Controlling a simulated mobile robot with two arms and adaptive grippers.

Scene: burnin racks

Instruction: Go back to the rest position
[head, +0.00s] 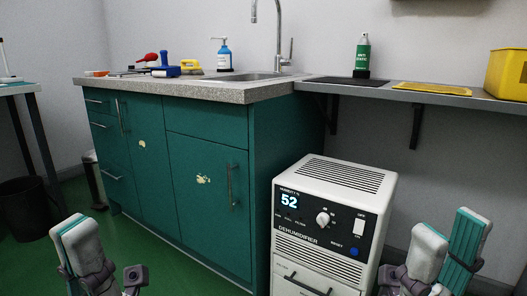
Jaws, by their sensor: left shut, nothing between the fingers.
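My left gripper (72,238) is at the lower left edge of the head view, pointing up, with its grey-and-teal fingers together and nothing seen held. My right gripper (446,235) is at the lower right.
A white dehumidifier (330,179) reading 52 stands beside my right gripper. Behind are a teal cabinet (185,200) with a sink (250,76), a wall shelf (440,98) and a yellow bin (507,72). A dark bin (27,205) stands left. Green floor (150,250) shows between.

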